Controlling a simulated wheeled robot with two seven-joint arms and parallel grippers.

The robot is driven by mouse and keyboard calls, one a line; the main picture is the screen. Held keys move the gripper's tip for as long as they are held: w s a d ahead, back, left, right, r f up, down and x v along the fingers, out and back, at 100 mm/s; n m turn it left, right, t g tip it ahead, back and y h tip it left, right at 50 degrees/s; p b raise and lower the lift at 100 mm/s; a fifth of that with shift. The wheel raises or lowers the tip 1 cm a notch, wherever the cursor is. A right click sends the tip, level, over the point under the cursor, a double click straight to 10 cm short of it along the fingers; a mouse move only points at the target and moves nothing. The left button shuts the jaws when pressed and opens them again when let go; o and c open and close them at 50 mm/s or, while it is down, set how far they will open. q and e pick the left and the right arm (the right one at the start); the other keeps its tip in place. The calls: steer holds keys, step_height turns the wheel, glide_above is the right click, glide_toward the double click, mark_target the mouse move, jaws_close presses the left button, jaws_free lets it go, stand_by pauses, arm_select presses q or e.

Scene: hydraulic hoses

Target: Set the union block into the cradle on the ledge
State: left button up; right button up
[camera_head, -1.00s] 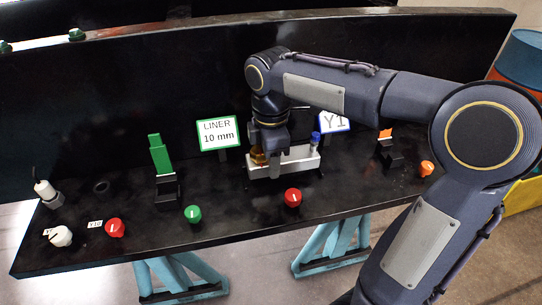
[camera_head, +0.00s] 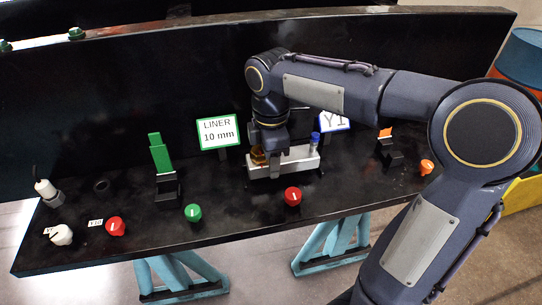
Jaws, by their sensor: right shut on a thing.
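The union block (camera_head: 299,163) is a pale grey bar with a brass-coloured fitting (camera_head: 258,156) at its left end and a blue-topped fitting (camera_head: 314,140) at its right end. It is at the middle of the black ledge (camera_head: 235,228), low over dark supports that look like the cradle. The cradle is mostly hidden, so I cannot tell whether the block is fully seated. My right gripper (camera_head: 274,166) comes down from above and is shut on the block near its left part. My left gripper is not in view.
A sign reading "LINER 10 mm" (camera_head: 218,132) stands behind, with a partly hidden "Y1" sign (camera_head: 334,121). Red (camera_head: 293,194), green (camera_head: 193,212) and orange (camera_head: 427,167) knobs line the ledge. A green upright piece (camera_head: 160,153) stands in a black holder to the left.

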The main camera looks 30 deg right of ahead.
steer(key=shift+f+b, duration=0.4)
steer(key=shift+f, duration=0.3)
steer(key=o, duration=1.2)
steer(key=shift+o, duration=0.2)
step_height(320, 180, up, 8)
steer(key=shift+f+p, duration=0.1)
steer(key=shift+p, duration=0.25)
